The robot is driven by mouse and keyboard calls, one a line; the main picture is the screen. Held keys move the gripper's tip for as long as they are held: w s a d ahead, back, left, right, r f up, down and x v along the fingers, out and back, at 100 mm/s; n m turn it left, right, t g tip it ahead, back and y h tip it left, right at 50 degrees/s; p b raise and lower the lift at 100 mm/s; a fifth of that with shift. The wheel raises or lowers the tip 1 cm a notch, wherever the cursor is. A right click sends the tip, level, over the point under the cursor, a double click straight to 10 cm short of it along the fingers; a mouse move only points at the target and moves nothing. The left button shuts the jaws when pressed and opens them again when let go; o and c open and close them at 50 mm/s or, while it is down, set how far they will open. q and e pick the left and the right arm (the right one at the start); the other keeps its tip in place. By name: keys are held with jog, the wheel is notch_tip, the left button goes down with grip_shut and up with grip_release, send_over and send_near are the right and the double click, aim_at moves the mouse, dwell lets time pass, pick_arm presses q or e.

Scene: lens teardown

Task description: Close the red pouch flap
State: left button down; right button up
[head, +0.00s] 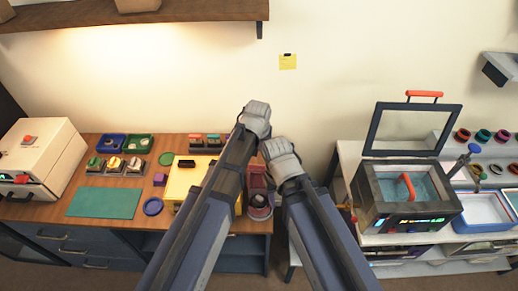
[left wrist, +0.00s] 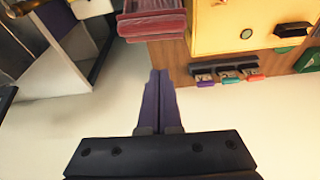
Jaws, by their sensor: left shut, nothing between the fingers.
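The red pouch (head: 257,178) stands near the right end of the wooden bench, partly hidden between my two arms. In the left wrist view the pouch (left wrist: 152,22) shows at the top, cut off by the frame edge. I cannot tell how its flap lies. My left gripper (left wrist: 160,78) is shut and empty, its fingertips pointing at the pouch with a gap visible in the picture. In the head view its fingers are hidden behind the arm. My right arm's grey end (head: 283,160) is just right of the pouch; its fingers are hidden.
A yellow box (head: 185,178) stands left of the pouch, partly behind my left arm. A blue ring (head: 153,206) and a teal mat (head: 104,203) lie further left. A tank with a raised lid (head: 408,195) stands on the right-hand table. Open wall space lies behind the bench.

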pick_arm(q)
jog(key=f+b, duration=0.2)
jog(key=s+f+b, duration=0.1)
jog(key=f+b, duration=0.1)
jog(key=f, duration=0.1)
jog(key=shift+s+f, duration=0.1)
jog(key=shift+f, duration=0.1)
jog(key=shift+s, duration=0.3)
jog(key=shift+w, duration=0.1)
